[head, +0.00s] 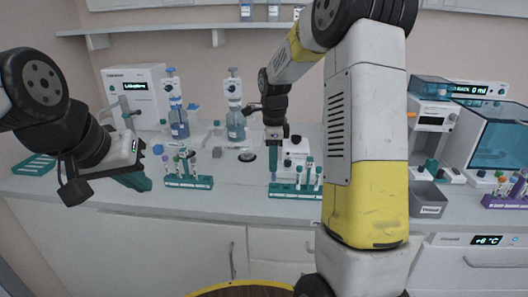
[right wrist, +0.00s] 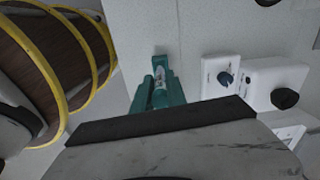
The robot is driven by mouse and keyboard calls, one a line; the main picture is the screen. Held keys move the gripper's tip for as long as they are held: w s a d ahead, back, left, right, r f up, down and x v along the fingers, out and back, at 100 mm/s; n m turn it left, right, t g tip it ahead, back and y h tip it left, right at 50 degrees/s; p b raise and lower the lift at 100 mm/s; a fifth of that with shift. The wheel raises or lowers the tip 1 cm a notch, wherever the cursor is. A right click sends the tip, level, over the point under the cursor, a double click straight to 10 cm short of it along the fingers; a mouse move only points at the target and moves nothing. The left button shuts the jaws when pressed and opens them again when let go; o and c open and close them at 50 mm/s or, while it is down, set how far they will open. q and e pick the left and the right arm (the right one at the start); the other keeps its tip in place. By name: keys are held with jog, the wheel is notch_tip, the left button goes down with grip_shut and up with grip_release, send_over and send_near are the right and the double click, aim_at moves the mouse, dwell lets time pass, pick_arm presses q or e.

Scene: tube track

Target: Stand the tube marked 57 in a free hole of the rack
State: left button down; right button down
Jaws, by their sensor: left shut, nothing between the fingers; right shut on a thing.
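My right gripper (head: 273,160) points down over the left end of a teal rack (head: 295,191) at the middle of the bench. It is shut on a tube (right wrist: 160,82) with a pale label; I cannot read its number. The bluish lower end of this tube (head: 273,178) shows just below the fingers, at the rack's left end; I cannot tell whether it is in a hole. Several tubes stand in this rack to the right. My left gripper (head: 137,182) is shut and empty, in front of the bench's left part.
A second teal rack (head: 188,183) with several tubes stands to the left. A purple rack (head: 505,202) with tubes is at the far right, and a grey bin (head: 428,200) stands left of it. White devices (right wrist: 275,82) sit close beside the right gripper.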

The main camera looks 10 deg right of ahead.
aim_at(273, 181)
jog(key=shift+f, duration=0.3)
jog(key=shift+f, duration=0.55)
dwell(1.1)
jog(key=shift+f, duration=0.35)
jog(key=shift+f, duration=0.5)
jog(key=shift+f, duration=0.25)
jog(key=c, duration=1.3)
grip_release()
jog(key=shift+o, duration=0.2)
jog(key=shift+r, duration=0.1)
